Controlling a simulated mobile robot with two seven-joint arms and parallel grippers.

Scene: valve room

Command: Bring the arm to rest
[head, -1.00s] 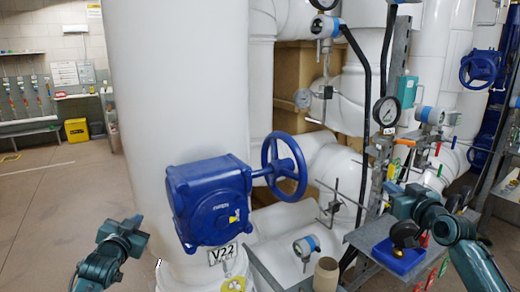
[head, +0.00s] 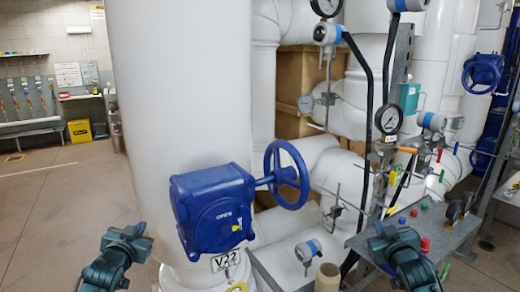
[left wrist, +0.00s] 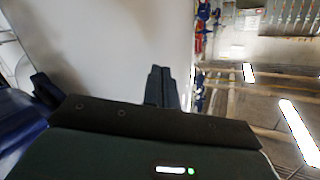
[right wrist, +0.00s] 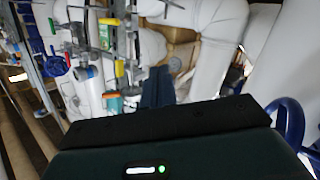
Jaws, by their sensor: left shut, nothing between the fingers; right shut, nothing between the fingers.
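My left gripper (head: 128,238) is at the lower left of the head view, in front of the big white pipe and left of the blue gearbox. In the left wrist view its fingers (left wrist: 160,84) are together and empty. My right gripper (head: 395,240) is at the lower right of the head view, in front of the grey metal shelf (head: 440,226). In the right wrist view its fingers (right wrist: 157,84) are together with nothing between them. Neither gripper visibly holds anything; the fingertips are hard to make out in the head view.
The white pipe (head: 180,90) stands upright in the middle. A blue gearbox (head: 212,210) with handwheel (head: 287,175) and V22 tag (head: 226,261) juts between my arms. Gauges (head: 388,117) and thin tubing stand at right. Open floor (head: 50,215) lies at left.

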